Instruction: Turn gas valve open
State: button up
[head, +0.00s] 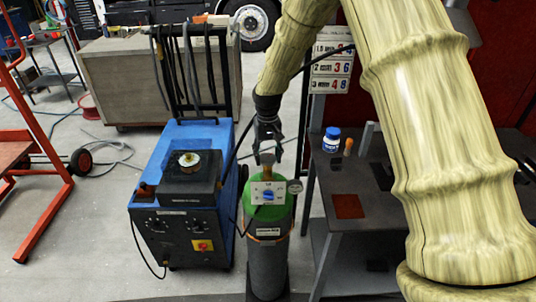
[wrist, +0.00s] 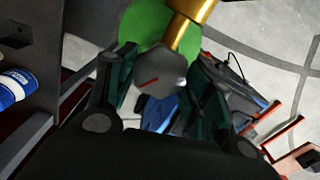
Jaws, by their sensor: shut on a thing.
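The gas cylinder (head: 268,262) stands upright, grey with a green top (head: 262,217); the green also shows in the wrist view (wrist: 146,22). Its brass valve stem (wrist: 184,36) ends in a grey faceted valve knob (wrist: 160,82) with a red mark on its face. My gripper (head: 267,158) points down over the cylinder top. In the wrist view my gripper (wrist: 161,88) has one dark green finger on each side of the knob and is shut on it. A white plate with a blue dial (head: 268,194) is at the cylinder's front. The exact finger contact is partly hidden.
A blue and black welding machine (head: 183,220) stands close left of the cylinder, with a dark cable running between. A dark workbench (head: 345,229) at the right carries a blue-and-white jar (head: 332,141). An orange frame (head: 45,150) stands far left. Open concrete floor lies left of the machine.

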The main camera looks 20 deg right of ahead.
aim_at(268, 157)
jog(key=n, duration=0.6)
jog(key=shift+r, duration=0.1)
jog(key=shift+n, duration=0.4)
jog(key=o, duration=1)
notch_tip(268, 157, up, 12)
jog(key=shift+f, duration=0.1)
dwell(0.4)
jog(key=shift+d, duration=0.1)
